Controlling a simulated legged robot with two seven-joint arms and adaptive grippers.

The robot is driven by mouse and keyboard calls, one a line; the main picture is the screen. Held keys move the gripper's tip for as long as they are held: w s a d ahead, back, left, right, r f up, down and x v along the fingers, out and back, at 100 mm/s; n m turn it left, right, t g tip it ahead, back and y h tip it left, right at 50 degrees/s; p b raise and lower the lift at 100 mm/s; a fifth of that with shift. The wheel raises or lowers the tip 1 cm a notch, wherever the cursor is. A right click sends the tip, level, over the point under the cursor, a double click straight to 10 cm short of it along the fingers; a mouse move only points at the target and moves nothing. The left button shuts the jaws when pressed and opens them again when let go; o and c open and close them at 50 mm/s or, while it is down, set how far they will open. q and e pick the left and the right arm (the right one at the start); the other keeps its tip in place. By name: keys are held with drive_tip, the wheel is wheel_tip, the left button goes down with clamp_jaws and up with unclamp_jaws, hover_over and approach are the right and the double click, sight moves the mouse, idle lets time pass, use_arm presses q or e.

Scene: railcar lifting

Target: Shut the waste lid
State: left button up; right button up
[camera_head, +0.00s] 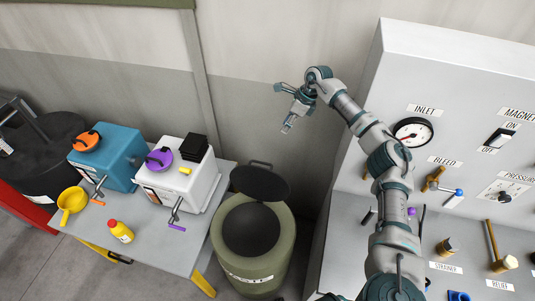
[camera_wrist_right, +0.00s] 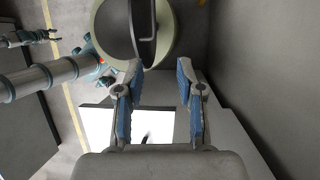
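The waste bin (camera_head: 254,262) is a green drum on the floor, right of the table. Its dark round lid (camera_head: 260,183) stands raised and tilted at the back of the rim, with a handle on its upper edge, and the dark opening shows. In the right wrist view the bin (camera_wrist_right: 102,28) and lid (camera_wrist_right: 128,25) are at the top. My right gripper (camera_head: 283,107) is open and empty, above and behind the lid near the wall. Its spread fingers show in the wrist view (camera_wrist_right: 160,92). In that view, a small gripper-like part (camera_wrist_right: 32,38) at far left may be my left gripper; its state is unclear.
A table (camera_head: 185,250) at left holds a blue box (camera_head: 118,160), a white box (camera_head: 180,185), a yellow scoop (camera_head: 70,203) and a yellow bottle (camera_head: 120,232). A grey panel (camera_head: 440,80) with a gauge and levers stands at right. Wall space behind the bin is clear.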

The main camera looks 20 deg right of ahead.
drive_tip(key=v, duration=1.2)
drive_tip(key=shift+d, duration=0.15)
